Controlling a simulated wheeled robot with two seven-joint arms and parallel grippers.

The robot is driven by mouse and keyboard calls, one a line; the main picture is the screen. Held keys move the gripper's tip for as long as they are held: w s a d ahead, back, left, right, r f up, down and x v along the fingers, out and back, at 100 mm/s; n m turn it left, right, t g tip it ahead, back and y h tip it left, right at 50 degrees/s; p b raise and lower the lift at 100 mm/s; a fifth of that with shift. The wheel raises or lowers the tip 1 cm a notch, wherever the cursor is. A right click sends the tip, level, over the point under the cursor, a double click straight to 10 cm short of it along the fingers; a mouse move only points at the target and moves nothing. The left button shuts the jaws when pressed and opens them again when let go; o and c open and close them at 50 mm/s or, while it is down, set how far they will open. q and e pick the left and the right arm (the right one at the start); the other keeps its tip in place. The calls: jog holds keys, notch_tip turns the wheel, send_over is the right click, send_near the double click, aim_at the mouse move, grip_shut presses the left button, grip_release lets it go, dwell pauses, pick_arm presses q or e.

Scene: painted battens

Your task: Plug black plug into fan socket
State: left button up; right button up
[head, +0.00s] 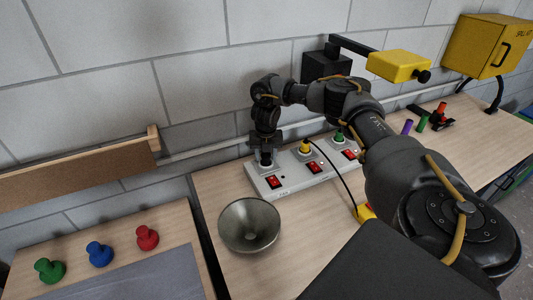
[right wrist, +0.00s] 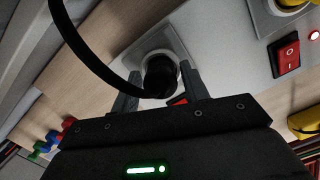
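The black plug (right wrist: 160,75) stands at the leftmost socket of the grey power strip (head: 325,175), inside the round socket rim (right wrist: 150,57). It looks seated, but its base is partly hidden. In the head view the plug (head: 266,161) is a small dark shape below my right gripper (head: 266,149). In the right wrist view my right gripper (right wrist: 161,70) has a finger on each side of the plug, with gaps showing; it looks open. A black cord (right wrist: 80,48) curves to the plug. Any socket label is unreadable. My left gripper is not in view.
A yellow plug (head: 305,147) and a green plug (head: 339,137) occupy the other sockets, beside red switches. A metal bowl (head: 249,226) stands in front of the strip. Coloured pegs (head: 100,254) stand at the left; a yellow box (head: 488,46) is at the back right.

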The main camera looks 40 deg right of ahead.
jog(key=shift+o, duration=1.2)
jog(key=shift+r, duration=0.1)
jog(key=shift+r, duration=0.4)
notch_tip(320, 180, up, 10)
jog(key=s, duration=0.1)
jog(key=shift+a+f, duration=0.15)
jog(key=shift+a, duration=0.3)
